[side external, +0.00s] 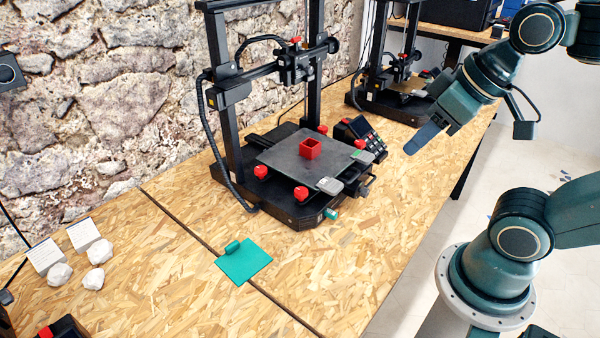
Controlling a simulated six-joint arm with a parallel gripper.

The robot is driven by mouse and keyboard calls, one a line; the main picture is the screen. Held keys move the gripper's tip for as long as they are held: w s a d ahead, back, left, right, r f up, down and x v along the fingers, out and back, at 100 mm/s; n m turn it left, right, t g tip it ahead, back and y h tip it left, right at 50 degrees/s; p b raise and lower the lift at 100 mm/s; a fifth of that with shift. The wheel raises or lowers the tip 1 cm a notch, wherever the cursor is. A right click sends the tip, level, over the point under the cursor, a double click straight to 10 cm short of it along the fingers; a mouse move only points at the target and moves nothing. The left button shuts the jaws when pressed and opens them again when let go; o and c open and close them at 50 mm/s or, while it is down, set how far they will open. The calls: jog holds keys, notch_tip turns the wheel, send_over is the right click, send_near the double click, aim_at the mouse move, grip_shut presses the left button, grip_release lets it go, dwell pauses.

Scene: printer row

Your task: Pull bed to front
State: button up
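The print bed (290,160) is a dark flat plate on the nearer black 3D printer (228,130). A small red open box (310,148) stands on the bed, right of its middle. Red knobs show at the bed's corners, and grey clips (330,186) sit at its front right edge. My gripper (423,140) is in the air to the right of the printer, apart from the bed and pointing down to the left. I see its blue-grey finger side-on, and whether the fingers are parted cannot be told. Nothing shows held in it.
A control screen (362,138) stands right of the bed. A second printer (390,90) is behind. A teal plate (244,261) lies on the wooden table (180,290) in front. White lumps (94,279) and cards (83,234) are at the left. The table's right front is clear.

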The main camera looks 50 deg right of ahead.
jog(key=shift+c, duration=0.4)
jog(key=m+g, duration=0.4)
jog(key=m, duration=1.4)
send_over(355, 176)
jog(key=s, duration=0.3)
notch_tip(355, 176, down, 13)
jog(key=shift+w+f, duration=0.1)
jog(key=shift+w, duration=0.05)
jog(key=shift+w+f, duration=0.4)
jog(key=shift+f, duration=1.85)
jog(key=shift+w+f, duration=0.4)
jog(key=shift+f, duration=1.85)
jog(key=shift+w+f, duration=0.4)
jog(key=shift+f, duration=1.85)
jog(key=shift+c, duration=0.2)
